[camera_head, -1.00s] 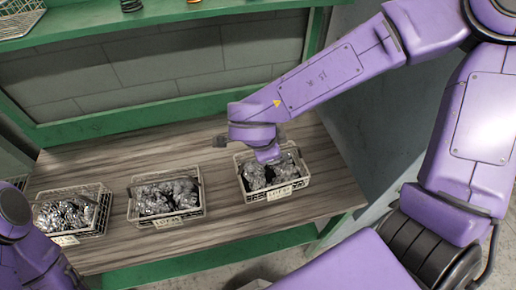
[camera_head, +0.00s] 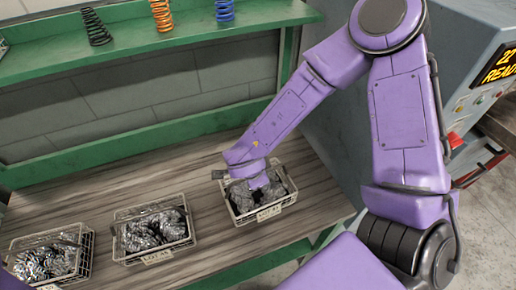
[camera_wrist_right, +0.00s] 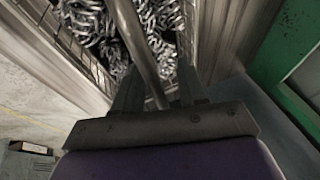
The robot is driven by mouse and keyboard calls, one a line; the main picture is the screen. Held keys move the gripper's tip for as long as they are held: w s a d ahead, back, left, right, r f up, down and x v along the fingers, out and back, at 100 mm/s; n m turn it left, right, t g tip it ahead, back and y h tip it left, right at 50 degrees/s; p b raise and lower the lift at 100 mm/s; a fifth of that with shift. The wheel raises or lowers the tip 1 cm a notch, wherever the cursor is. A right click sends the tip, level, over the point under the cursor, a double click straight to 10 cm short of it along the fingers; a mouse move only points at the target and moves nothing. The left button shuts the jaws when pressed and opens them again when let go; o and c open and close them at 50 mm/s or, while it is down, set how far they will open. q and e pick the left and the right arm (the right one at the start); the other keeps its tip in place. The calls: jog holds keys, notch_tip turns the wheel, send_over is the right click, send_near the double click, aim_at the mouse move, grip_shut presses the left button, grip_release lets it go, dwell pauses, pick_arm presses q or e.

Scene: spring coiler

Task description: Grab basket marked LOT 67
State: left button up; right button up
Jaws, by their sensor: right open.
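Three wire baskets of metal parts stand in a row on the wooden shelf. The right basket (camera_head: 268,212) has a front label that seems to read LOT 67, though the digits are small. My right gripper (camera_head: 257,186) points down into this basket from above and hides part of its contents. In the right wrist view, the open fingers (camera_wrist_right: 157,92) straddle a metal bar (camera_wrist_right: 138,42), apparently the basket's handle, with coiled metal parts (camera_wrist_right: 100,25) below. My left gripper is out of view.
The middle basket (camera_head: 157,258) and left basket (camera_head: 84,262) stand to the left, with bare wood between. Black, orange and blue springs (camera_head: 161,16) stand on the green upper shelf (camera_head: 120,58). A grey machine (camera_head: 455,60) with a lit display is at right.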

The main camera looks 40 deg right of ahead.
jog(key=shift+s, duration=0.1)
jog(key=shift+a, duration=0.1)
grip_shut()
dwell(1.1)
